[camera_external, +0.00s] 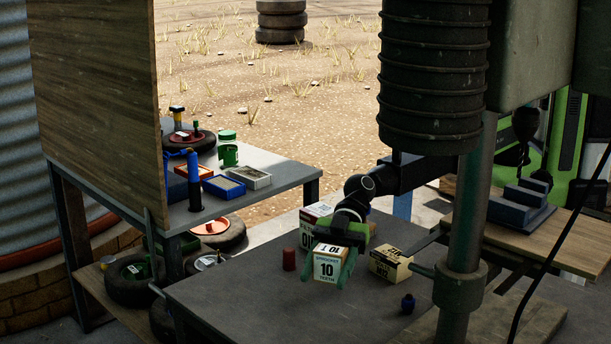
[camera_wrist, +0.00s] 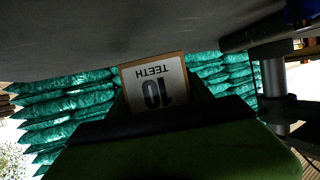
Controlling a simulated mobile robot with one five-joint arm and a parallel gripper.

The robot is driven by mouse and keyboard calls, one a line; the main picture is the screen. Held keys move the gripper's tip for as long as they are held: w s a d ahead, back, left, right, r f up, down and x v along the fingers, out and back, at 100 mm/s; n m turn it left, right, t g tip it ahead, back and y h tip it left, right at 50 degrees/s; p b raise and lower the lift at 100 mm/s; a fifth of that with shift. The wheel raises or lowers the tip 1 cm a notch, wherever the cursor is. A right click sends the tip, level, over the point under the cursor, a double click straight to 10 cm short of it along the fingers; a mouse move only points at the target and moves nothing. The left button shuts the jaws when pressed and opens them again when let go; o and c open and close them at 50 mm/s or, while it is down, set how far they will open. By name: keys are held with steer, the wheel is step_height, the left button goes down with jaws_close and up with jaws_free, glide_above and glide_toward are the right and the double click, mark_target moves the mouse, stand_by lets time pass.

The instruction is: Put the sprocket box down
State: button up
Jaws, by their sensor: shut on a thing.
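The sprocket box (camera_external: 327,267), white and tan and marked "10 TEETH", is between the green fingers of my gripper (camera_external: 335,272), which is shut on it. The box is over the dark grey workbench (camera_external: 235,305); I cannot tell whether its underside touches the top. The dark body of the gripper hides the rest of the box there.
A yellowish box (camera_external: 388,264) stands close right of the held box, and a red cylinder (camera_external: 289,260) to its left. A red and white box (camera_external: 315,211) is behind. A small dark blue item (camera_external: 408,303) lies front right. The bench's front left is clear.

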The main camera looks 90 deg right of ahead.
mark_target(326, 278)
step_height(326, 278, down, 4)
steer(key=b, duration=0.4)
steer(key=shift+f, duration=0.2)
steer(key=shift+r, duration=0.25)
steer(key=shift+f, duration=0.25)
steer(key=o, duration=1.6)
steer(key=shift+r, duration=0.1)
steer(key=shift+o, duration=0.2)
steer(key=shift+r, duration=0.1)
steer(key=shift+d+r, duration=0.1)
steer(key=shift+r, duration=0.1)
steer(key=p+v, duration=0.3)
steer(key=v, duration=0.4)
steer(key=shift+s+d, duration=0.15)
steer(key=shift+d, duration=0.05)
